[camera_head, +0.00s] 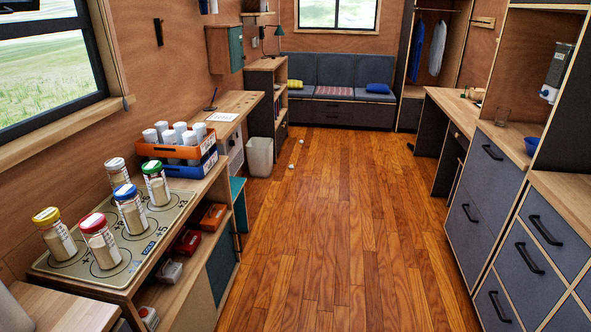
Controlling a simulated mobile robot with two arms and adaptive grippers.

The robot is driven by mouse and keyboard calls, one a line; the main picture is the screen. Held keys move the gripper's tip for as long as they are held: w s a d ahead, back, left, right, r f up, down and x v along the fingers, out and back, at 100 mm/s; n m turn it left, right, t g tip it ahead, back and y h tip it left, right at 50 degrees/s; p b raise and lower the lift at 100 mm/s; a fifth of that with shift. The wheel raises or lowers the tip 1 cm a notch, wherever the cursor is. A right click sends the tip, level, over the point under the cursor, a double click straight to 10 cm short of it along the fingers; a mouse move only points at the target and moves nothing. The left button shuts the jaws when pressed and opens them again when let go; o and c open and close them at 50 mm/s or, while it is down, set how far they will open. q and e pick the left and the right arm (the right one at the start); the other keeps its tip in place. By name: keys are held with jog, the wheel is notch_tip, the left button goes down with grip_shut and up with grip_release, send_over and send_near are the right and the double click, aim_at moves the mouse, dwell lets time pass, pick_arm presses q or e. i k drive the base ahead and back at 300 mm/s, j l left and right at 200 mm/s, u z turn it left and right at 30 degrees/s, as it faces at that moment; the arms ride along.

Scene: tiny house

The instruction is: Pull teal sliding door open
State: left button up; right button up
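A dark teal door panel (222,266) stands on the front of the low left cabinet, at its far end below the counter. A pale wooden panel (196,305) is beside it on the near side. The cabinet's upper shelf is open above them. A small wall cabinet (225,50) farther back also has a teal door (236,48), which looks shut. I cannot tell which teal door is the sliding one. Neither of my grippers is in view.
The wooden floor (330,240) is mostly clear, with small white items (291,167) farther back. Jars stand on a mat (60,262) on the left counter. A white bin (260,157) stands past it. Grey drawers (530,262) line the right side.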

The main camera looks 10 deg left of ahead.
aim_at(220, 266)
jog(key=i+u, duration=0.1)
jog(key=i, duration=0.8)
jog(key=i+l+u, duration=0.1)
jog(key=i, duration=0.8)
jog(key=i+l+u, duration=0.15)
jog(key=i+u, duration=0.35)
jog(key=i+l+u, duration=0.3)
jog(key=u, duration=0.15)
jog(key=i+l+u, duration=0.3)
jog(key=l+u, duration=0.2)
jog(key=i+l+u, duration=0.25)
jog(key=l+u, duration=0.2)
